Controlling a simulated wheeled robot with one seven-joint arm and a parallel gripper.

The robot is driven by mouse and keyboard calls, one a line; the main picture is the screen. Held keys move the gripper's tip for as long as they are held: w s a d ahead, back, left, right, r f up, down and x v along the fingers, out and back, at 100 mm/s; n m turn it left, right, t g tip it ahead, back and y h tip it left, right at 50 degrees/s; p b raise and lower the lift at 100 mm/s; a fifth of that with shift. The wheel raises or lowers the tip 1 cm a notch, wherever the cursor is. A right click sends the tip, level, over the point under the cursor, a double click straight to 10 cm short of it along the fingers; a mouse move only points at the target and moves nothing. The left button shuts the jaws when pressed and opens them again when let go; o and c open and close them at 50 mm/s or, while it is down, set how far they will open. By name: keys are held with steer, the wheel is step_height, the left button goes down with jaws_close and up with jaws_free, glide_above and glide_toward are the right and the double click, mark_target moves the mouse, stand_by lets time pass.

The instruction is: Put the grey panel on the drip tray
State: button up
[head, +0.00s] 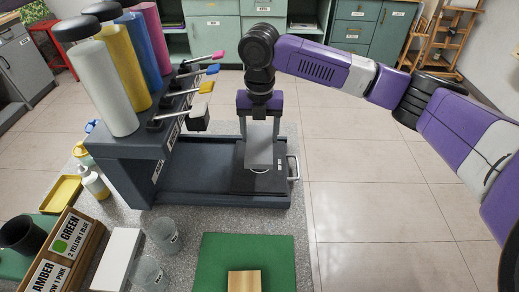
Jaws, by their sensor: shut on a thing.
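My gripper (260,121) points down in the head view, its two fingers on either side of the grey panel (260,150). It is shut on the panel. The panel hangs below the fingers, over the right end of the dark drip tray (205,180). That tray lies at the foot of the dispenser and has a pale handle (297,168) at its right end. I cannot tell whether the panel's lower edge touches the tray. A pale round mark shows just below the panel.
The dispenser (125,150) carries white, yellow, blue and pink cylinders, with levers jutting right. Clear cups (164,235), a white block (118,258), a green mat (222,270) with a wooden block (244,281), and a labelled wooden box (66,250) stand in front.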

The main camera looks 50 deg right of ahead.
mark_target(260, 137)
steer(key=shift+f, duration=3.4)
steer(key=shift+f, duration=0.1)
steer(key=o, duration=1.5)
steer(key=shift+c, duration=0.2)
step_height(260, 137, up, 12)
steer(key=shift+r+b, duration=0.1)
steer(key=shift+b, duration=0.25)
steer(key=shift+s, duration=0.1)
